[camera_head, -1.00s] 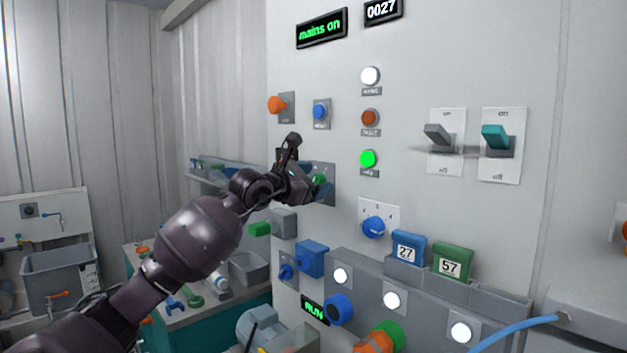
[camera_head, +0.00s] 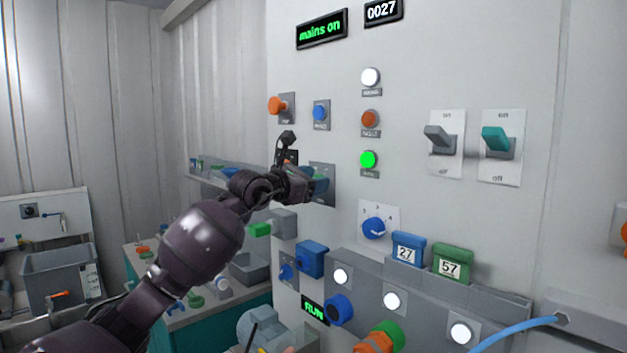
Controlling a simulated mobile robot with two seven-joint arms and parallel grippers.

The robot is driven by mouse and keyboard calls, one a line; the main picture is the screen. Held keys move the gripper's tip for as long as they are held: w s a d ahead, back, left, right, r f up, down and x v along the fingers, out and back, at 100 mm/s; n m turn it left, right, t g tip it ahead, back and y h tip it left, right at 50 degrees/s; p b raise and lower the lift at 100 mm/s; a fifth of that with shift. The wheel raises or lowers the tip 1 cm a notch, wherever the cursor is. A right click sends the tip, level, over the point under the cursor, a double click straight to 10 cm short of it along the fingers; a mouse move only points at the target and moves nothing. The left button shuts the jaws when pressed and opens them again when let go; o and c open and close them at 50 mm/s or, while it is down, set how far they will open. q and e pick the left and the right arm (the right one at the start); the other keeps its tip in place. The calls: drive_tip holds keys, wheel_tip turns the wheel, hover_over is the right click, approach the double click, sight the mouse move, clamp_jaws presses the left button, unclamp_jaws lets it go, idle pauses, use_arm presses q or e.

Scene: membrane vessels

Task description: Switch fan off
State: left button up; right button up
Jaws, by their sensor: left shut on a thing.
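My left gripper (camera_head: 312,186) reaches in from the left and is shut on a rotary knob on a grey wall plate (camera_head: 327,196). The gripper covers most of the knob, so its exact pointing direction is hidden. To the right are two toggle switches marked on above and off below: a grey one (camera_head: 438,138) and a teal one (camera_head: 496,140). Both levers tilt up. I cannot read which control is labelled for the fan. My right gripper is not in view.
Near the gripper are an orange knob (camera_head: 278,105), a blue button (camera_head: 320,113) and a lit green lamp (camera_head: 368,159). Below are a blue selector (camera_head: 374,227), a blue tag 27 (camera_head: 408,249) and a green tag 57 (camera_head: 452,263). A display reads "mains on" (camera_head: 320,30).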

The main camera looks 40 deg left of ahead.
use_arm(q)
drive_tip(key=n+p, duration=0.2)
drive_tip(key=n, duration=0.1)
drive_tip(key=a+n+p, duration=0.1)
drive_tip(key=n+p, duration=0.1)
drive_tip(key=n, duration=0.1)
drive_tip(key=n+p, duration=0.2)
drive_tip(key=n, duration=0.2)
drive_tip(key=shift+a+f, duration=0.1)
drive_tip(key=shift+a, duration=0.05)
idle(0.4)
drive_tip(key=o, duration=0.9)
